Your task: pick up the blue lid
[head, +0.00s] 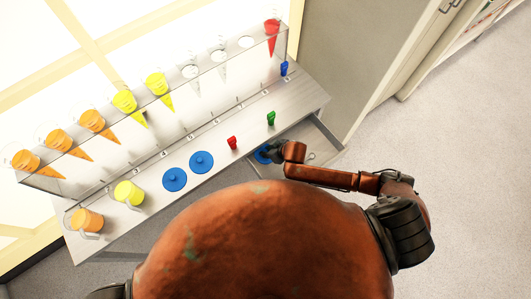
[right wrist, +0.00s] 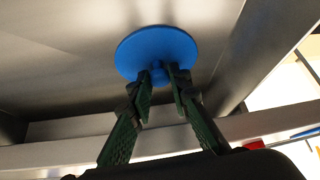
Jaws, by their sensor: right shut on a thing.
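A round blue lid (head: 262,155) is at the open drawer, partly hidden by my right gripper (head: 274,154). In the right wrist view the blue lid (right wrist: 150,46) shows its disc and small knob. The fingertips of my right gripper (right wrist: 160,82) are closed on the knob. I cannot tell whether the lid touches the drawer floor or is just above it. Two more blue lids, one left (head: 175,179) and one right (head: 201,162), lie on the counter. My left gripper is not in view.
The open drawer (head: 322,135) has raised walls around the lid. On the counter stand a red item (head: 232,142), a green item (head: 270,118), a yellow jug (head: 128,193) and an orange jug (head: 87,220). A rack of cone-shaped cups (head: 125,102) runs along the back.

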